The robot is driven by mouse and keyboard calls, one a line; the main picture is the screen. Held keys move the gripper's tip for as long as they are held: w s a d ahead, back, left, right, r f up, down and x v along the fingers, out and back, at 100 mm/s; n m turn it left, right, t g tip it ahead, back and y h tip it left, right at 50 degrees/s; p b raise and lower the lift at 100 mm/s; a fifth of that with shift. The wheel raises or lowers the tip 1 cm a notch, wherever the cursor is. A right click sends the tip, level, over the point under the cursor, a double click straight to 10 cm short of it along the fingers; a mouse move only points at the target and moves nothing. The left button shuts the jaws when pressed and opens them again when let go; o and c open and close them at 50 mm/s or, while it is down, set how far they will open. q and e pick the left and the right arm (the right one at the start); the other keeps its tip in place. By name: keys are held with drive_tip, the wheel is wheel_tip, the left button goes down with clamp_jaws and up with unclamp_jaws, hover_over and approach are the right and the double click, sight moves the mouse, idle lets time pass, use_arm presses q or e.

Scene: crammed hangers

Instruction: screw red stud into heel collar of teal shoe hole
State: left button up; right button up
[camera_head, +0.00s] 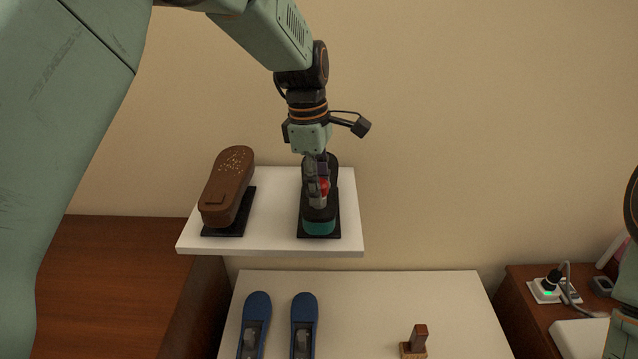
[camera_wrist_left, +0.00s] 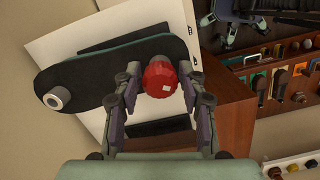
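The teal shoe (camera_head: 320,228), dark on top with a teal edge, lies on a black pad on the white shelf. In the left wrist view the shoe (camera_wrist_left: 115,62) has a grey collar (camera_wrist_left: 57,97) at its left end. The red stud (camera_head: 325,187) is at the shoe's other end in that view, between the fingertips of my left gripper (camera_head: 317,178).
A brown shoe (camera_head: 228,185) on another black pad stands left on the white shelf (camera_head: 270,245). Two blue shoes (camera_head: 256,310) and a small wooden block (camera_head: 418,340) are on the lower white table (camera_head: 370,300). A plugged power strip (camera_head: 552,288) is at right.

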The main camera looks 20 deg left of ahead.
use_arm(q)
drive_tip(key=n, duration=0.6)
drive_tip(key=shift+t, duration=0.4)
drive_tip(key=n, duration=0.6)
drive_tip(key=shift+y, duration=0.4)
drive_tip(key=c, duration=0.6)
drive_tip(key=m, duration=0.5)
drive_tip(key=shift+h, duration=0.3)
drive_tip(key=shift+c, duration=0.2)
drive_tip(key=m, duration=0.7)
drive_tip(key=shift+g, duration=0.4)
